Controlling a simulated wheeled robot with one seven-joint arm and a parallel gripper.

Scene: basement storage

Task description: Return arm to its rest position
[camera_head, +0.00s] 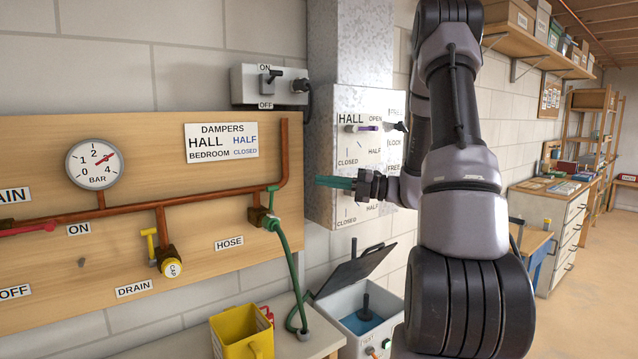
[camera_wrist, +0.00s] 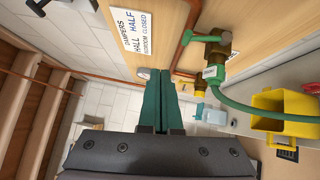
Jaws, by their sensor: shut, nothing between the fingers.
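My gripper (camera_head: 335,182) is in the middle of the camera_head view, with its green fingers pointing left in front of the grey damper box (camera_head: 345,108). The fingers are together and hold nothing. In the wrist view my gripper (camera_wrist: 163,84) also shows its two green fingers side by side. My arm reaches in from the right and hides part of the damper box, including some of its labels. A purple-handled damper lever (camera_head: 362,128) shows above my gripper. I cannot tell whether the fingers touch the box.
A wooden board (camera_head: 130,245) carries copper pipes, a gauge (camera_head: 93,164) and a green hose (camera_head: 288,255). A yellow bucket (camera_head: 243,335) and an open-lidded grey box (camera_head: 345,300) stand below. A shelf (camera_head: 530,45) hangs at the upper right. The floor (camera_head: 595,290) at right is clear.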

